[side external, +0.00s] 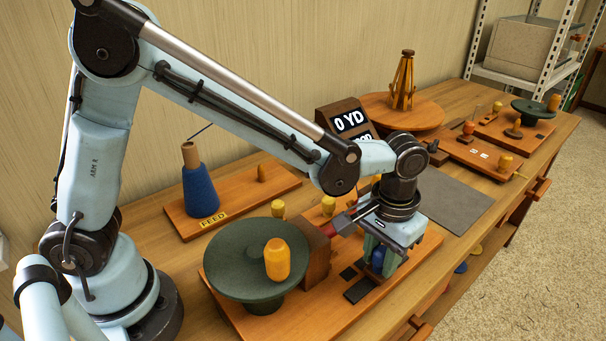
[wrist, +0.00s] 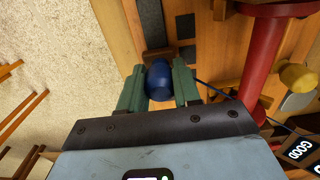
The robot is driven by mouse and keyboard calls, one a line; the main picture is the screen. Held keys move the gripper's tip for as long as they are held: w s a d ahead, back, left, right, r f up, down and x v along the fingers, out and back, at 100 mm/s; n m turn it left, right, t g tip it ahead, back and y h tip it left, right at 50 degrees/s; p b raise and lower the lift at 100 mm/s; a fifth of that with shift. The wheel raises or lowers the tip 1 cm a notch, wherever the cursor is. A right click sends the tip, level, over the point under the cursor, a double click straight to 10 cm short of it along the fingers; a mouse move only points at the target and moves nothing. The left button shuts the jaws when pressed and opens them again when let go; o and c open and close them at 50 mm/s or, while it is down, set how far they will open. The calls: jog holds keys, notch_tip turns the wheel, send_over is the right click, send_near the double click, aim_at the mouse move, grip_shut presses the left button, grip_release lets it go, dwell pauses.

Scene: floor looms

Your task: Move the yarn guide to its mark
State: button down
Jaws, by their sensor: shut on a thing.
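My gripper (side external: 383,262) is low over the wooden base board (side external: 408,262) on the bench. In the wrist view its two green fingers (wrist: 158,72) are shut on a rounded blue piece (wrist: 159,88), probably the yarn guide. A thin blue strand runs from beside the fingers to the right. The blue piece also shows between the fingers in the side view (side external: 377,260). Its lower end is hidden, so I cannot tell whether it touches the board. Dark flat patches (side external: 359,291) lie on the board beside the gripper; I cannot tell which is the mark.
A dark green dish (side external: 225,258) with a yellow knob (side external: 277,259) stands left of my gripper. A red post (wrist: 262,60) is close to the fingers. A blue yarn cone (side external: 200,188) stands on the FEED board. A display box (side external: 343,116) stands behind. A grey mat (side external: 452,199) is clear.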

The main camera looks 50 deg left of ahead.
aim_at(383, 250)
jog(key=c, duration=0.8)
grip_release()
notch_tip(383, 250, up, 12)
jog(key=shift+r, duration=0.1)
jog(key=s+a+f+t, duration=0.1)
jog(key=s+a+t, duration=0.1)
jog(key=a, duration=0.4)
jog(key=s+a+f+t, duration=0.1)
jog(key=s+a+t, duration=0.1)
jog(key=a, duration=0.5)
jog(key=s+a+f+t, duration=0.1)
jog(key=s+a+t, duration=0.2)
jog(key=a, duration=0.3)
jog(key=shift+s+a+f, duration=0.25)
jog(key=shift+s+a, duration=0.05)
